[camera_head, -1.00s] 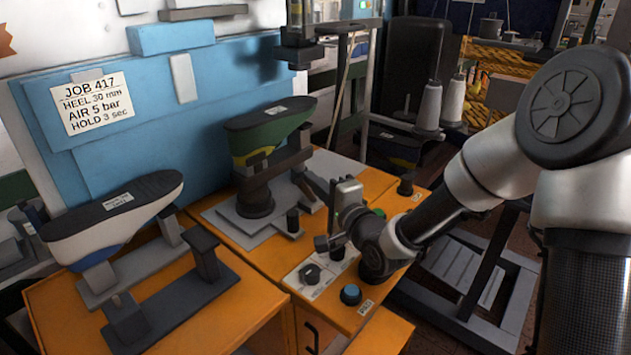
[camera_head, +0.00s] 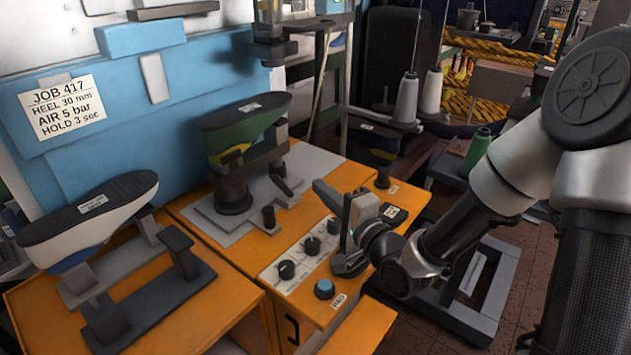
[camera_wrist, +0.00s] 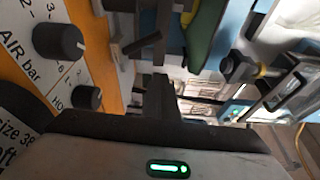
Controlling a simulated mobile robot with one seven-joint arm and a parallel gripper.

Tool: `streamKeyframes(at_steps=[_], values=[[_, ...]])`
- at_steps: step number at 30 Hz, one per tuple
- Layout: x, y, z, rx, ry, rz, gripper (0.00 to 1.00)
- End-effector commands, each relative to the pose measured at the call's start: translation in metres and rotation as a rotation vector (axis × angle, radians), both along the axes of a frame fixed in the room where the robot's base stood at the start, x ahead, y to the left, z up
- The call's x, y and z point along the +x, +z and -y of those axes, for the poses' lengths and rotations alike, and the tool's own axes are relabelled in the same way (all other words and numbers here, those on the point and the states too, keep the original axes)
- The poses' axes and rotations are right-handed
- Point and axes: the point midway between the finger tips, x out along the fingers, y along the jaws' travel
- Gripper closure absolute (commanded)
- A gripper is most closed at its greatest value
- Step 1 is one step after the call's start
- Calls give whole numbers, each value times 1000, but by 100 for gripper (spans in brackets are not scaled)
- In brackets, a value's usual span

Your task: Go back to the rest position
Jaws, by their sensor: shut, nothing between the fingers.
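My gripper (camera_head: 345,225) is at the end of my arm, over the right part of the orange bench, beside the control panel (camera_head: 298,255) with its black knobs. The wrist view shows its dark fingers (camera_wrist: 160,90) together with nothing between them, and the panel's AIR bar knob (camera_wrist: 58,42) to the left. The gripper appears apart from the panel and the shoe lasts. The black-soled white and blue last (camera_head: 90,215) lies sole up on the left stand.
Another dark last (camera_head: 375,137) stands behind my gripper. Thread cones (camera_head: 405,100) and a green spool (camera_head: 476,150) are at the back right. The JOB 417 sheet (camera_head: 62,107) hangs on the blue machine.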

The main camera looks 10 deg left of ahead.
Motion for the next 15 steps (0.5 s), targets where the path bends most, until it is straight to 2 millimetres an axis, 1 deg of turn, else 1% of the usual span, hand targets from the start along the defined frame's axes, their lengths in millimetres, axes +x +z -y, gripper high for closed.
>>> streamKeyframes(at_steps=[10, 13, 14, 15], values=[[0, 0, 1, -12, -2, 2, 100], [4, -3, 8, -117, -17, 13, 100], [5, -4, 12, -174, -25, 18, 100], [8, -6, 21, -270, -39, 25, 100]])
